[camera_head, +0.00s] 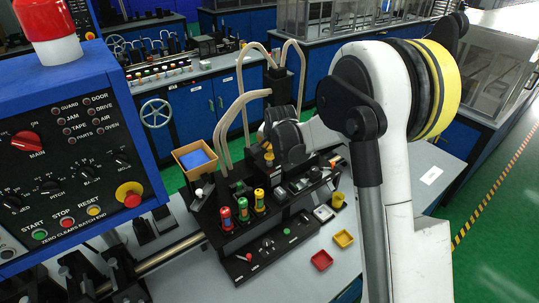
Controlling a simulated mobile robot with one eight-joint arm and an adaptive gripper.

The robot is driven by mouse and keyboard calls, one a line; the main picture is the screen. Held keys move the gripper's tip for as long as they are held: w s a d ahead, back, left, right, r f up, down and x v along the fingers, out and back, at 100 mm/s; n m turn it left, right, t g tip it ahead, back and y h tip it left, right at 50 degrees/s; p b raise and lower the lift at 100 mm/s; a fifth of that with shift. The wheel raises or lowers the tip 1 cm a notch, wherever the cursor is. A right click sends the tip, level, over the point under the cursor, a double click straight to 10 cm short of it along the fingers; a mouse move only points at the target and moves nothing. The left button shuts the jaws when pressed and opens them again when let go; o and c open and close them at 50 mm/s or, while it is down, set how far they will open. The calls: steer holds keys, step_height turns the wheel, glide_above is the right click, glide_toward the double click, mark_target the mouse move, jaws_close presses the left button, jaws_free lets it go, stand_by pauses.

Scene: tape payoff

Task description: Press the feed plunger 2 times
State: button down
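My gripper (286,142) is the dark end of my white arm, over the back of the black workstation (222,240). Its fingers are hidden or too small to make out, so I cannot tell whether it is open or shut. A small yellow-orange part (268,156) shows right beside the gripper. I cannot tell whether they touch. No part is readable as the feed plunger. Upright coloured cylinders stand at the front left of the gripper: a red and teal one (226,219), a red and green one (243,211) and a yellow and green one (259,201).
A blue control panel (70,150) with an emergency button (129,194) fills the left. Beige curved tubes (243,100) rise behind the gripper.

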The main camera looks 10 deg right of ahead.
steer(key=shift+r+p, duration=1.4)
steer(key=shift+r, duration=1.2)
